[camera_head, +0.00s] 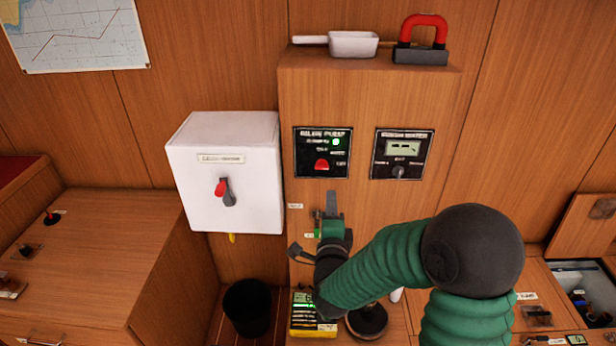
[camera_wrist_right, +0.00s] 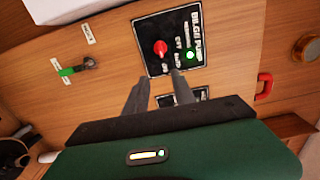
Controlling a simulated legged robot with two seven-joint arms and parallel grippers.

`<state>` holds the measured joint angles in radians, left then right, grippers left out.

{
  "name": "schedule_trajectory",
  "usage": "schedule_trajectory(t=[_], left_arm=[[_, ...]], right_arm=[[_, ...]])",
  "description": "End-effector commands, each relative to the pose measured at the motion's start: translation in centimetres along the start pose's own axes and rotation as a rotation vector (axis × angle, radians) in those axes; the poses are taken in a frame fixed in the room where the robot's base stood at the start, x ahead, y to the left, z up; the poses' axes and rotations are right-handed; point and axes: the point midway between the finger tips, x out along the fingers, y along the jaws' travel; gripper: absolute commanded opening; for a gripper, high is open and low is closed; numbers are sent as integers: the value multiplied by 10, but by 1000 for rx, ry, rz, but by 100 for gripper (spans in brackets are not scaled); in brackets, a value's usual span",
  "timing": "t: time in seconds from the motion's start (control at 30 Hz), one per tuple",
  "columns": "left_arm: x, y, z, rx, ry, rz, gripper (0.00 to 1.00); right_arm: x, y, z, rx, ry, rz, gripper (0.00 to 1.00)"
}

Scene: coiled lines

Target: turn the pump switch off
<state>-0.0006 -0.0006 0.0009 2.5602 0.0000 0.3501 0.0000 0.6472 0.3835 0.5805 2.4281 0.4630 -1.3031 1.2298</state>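The bilge pump panel (camera_head: 311,163) is a black plate on the wooden cabinet front. It carries a red switch (camera_head: 322,165) and a lit green lamp (camera_head: 336,141). In the right wrist view the red switch (camera_wrist_right: 160,47) and lit lamp (camera_wrist_right: 190,55) lie just beyond my fingertips. I cannot tell which marking the switch points at. My right gripper (camera_head: 331,198) is below the panel in the head view, apart from the switch. In the wrist view its two fingers (camera_wrist_right: 160,78) stand open with nothing between them. My left gripper is out of view.
A second panel (camera_head: 403,153) with a display and knob sits right of the pump panel. A white box (camera_head: 225,172) with a red-and-grey lever stands left. A small green lever (camera_wrist_right: 75,69) is on the cabinet. A scoop (camera_head: 353,44) and red magnet (camera_head: 422,35) lie on top.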

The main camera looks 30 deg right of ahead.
Motion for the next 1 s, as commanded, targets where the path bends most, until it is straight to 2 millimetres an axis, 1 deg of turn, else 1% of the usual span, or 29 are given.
schedule_trajectory(t=[0.03,0.13,0.27,0.3,0.37,0.4,0.5,0.6,0.7,0.9,0.93,1.0], left_arm=[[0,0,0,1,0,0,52],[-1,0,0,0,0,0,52],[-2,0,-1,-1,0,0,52],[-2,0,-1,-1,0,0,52],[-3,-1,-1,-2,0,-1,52],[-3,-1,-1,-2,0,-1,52],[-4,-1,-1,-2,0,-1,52],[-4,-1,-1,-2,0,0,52],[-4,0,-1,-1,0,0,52],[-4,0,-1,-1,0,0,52],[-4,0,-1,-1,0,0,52],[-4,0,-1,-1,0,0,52]], right_arm=[[10,-1,5,-1,0,-2,31],[30,-5,16,-10,-3,-8,31],[58,-10,26,-18,-4,-14,31],[68,-11,27,-20,-4,-16,31],[83,-11,26,-19,-5,-15,31],[93,-10,24,-18,-5,-13,31],[116,-7,17,-14,-3,-10,31],[131,-4,12,-10,-3,-6,31],[137,-4,11,-9,-4,-5,31],[135,-7,15,-16,1,-9,31],[134,-7,16,-17,1,-10,29],[133,-8,18,-18,-1,-11,20]])
